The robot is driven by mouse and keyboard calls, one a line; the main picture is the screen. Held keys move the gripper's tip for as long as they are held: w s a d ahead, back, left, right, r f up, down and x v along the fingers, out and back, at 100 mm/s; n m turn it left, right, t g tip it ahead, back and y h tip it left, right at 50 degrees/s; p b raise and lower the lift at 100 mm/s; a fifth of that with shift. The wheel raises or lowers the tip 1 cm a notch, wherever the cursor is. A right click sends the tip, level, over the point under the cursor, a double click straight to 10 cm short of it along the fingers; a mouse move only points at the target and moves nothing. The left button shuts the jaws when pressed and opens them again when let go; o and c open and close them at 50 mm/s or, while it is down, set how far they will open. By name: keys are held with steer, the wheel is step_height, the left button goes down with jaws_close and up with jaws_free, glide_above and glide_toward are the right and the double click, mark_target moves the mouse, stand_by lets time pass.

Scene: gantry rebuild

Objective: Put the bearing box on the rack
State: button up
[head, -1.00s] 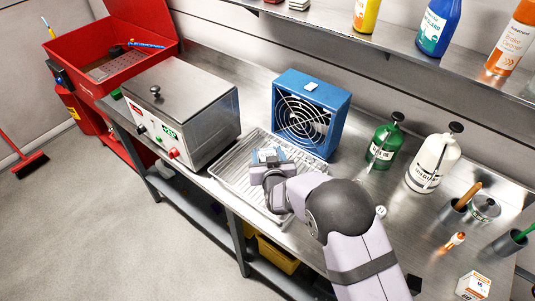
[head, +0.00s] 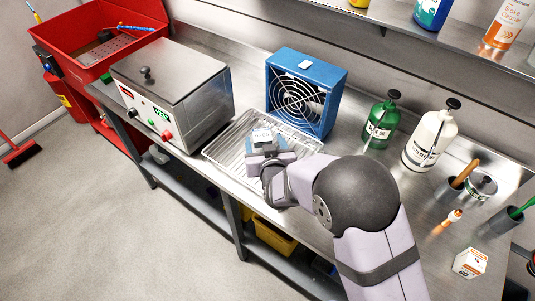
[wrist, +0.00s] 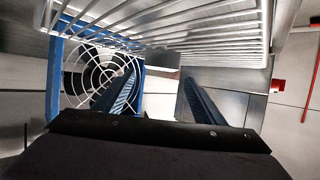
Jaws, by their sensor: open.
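A small white-and-orange box (head: 470,262), which looks like the bearing box, stands on the bench at the lower right, apart from my gripper. The wire rack (head: 227,150) lies in the middle of the bench, between the steel heater and the blue fan. My gripper (head: 264,148) is over the rack in the head view. In the wrist view its fingers (wrist: 156,82) are spread with nothing visible between them, and the rack's wires (wrist: 200,25) show along the top. A pale block at the gripper's end hides part of the rack; I cannot tell what it is.
The steel heater (head: 172,95) stands left of the rack and the blue fan (head: 305,95) behind it. A green bottle (head: 381,125), a white bottle (head: 429,140) and cups with tools (head: 455,188) stand to the right. A shelf with bottles (head: 400,40) overhangs the back.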

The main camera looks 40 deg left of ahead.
steer(key=shift+b+v, duration=0.85)
steer(key=shift+v, duration=2.3)
steer(key=w+d+m+g+h+p, duration=0.1)
steer(key=w+d+m+g+h, duration=0.15)
steer(key=d, duration=1.05)
steer(key=w+d+m+g+h+p, duration=0.1)
steer(key=w+d+m+h+p, duration=0.2)
steer(key=d, duration=1.1)
steer(key=s+d+f+m+g+h+b, duration=0.2)
steer(key=s+d+g, duration=0.1)
steer(key=s+d, duration=0.6)
steer(key=s+d+f+m+g+h+b, duration=0.1)
steer(key=s+d+m+g+h+b, duration=0.15)
steer(key=s+d, duration=0.65)
step_height(320, 180, up, 11)
steer(key=w+d+n+p, duration=0.1)
steer(key=w+d+p, duration=0.1)
steer(key=p, duration=1)
steer(key=shift+w+r+g+p, duration=0.15)
steer(key=shift+w+g+p, duration=0.15)
steer(key=shift+p, duration=0.1)
